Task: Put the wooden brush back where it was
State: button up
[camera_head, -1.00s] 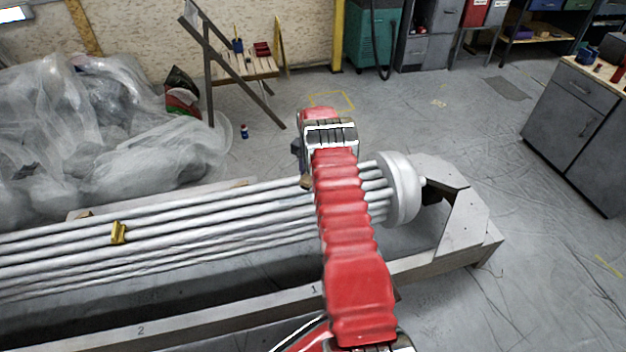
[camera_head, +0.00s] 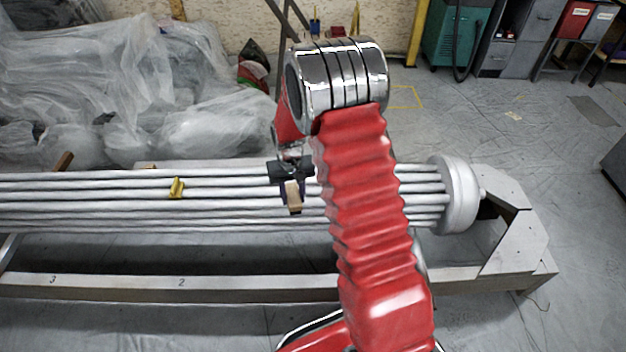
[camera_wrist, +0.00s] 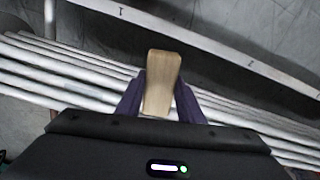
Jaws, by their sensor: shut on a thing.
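The wooden brush (camera_wrist: 161,80) is held between the purple-grey fingers of my gripper (camera_wrist: 160,100) in the wrist view. Its pale wooden end points away from the palm; the bristles are not visible. In the head view my gripper (camera_head: 291,186) hangs over the bundle of silver tubes (camera_head: 235,213), with the brush (camera_head: 293,196) showing as a small tan block below it. I cannot tell whether the brush touches the tubes.
A grey metal frame (camera_head: 250,284) marked with numbers runs under the tubes. A yellow clip (camera_head: 177,187) sits on the tubes to the left. A brown block (camera_head: 63,161) lies farther left. Plastic sheeting (camera_head: 120,90) heaps behind.

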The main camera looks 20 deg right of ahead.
jog(key=s+a+r+n, duration=0.1)
jog(key=s+a+n, duration=0.1)
jog(key=s+a, duration=0.2)
jog(key=shift+s+a, duration=0.35)
jog(key=shift+s, duration=0.1)
jog(key=shift+d, duration=0.1)
